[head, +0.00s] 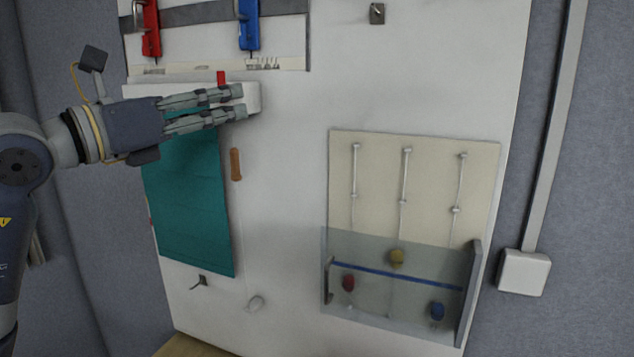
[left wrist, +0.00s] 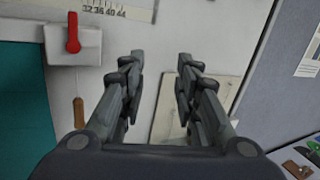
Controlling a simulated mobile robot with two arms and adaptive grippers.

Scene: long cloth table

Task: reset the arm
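My left gripper (head: 239,101) reaches in from the left in the head view, in front of the upper left of a white upright board (head: 285,200). In the left wrist view its two fingers (left wrist: 161,57) are spread apart with nothing between them. In the head view the gripper overlaps a white box with a red lever (head: 221,78). In the left wrist view this red lever (left wrist: 72,33) lies to the left of the fingers, apart from them. My right gripper is in neither view.
A teal panel (head: 185,210) hangs below the left gripper, beside a brown handle (head: 236,164). Red (head: 151,30) and blue (head: 249,25) tools hang above. A clear-fronted panel (head: 340,265) with hanging balls is at lower right. Bare board lies between.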

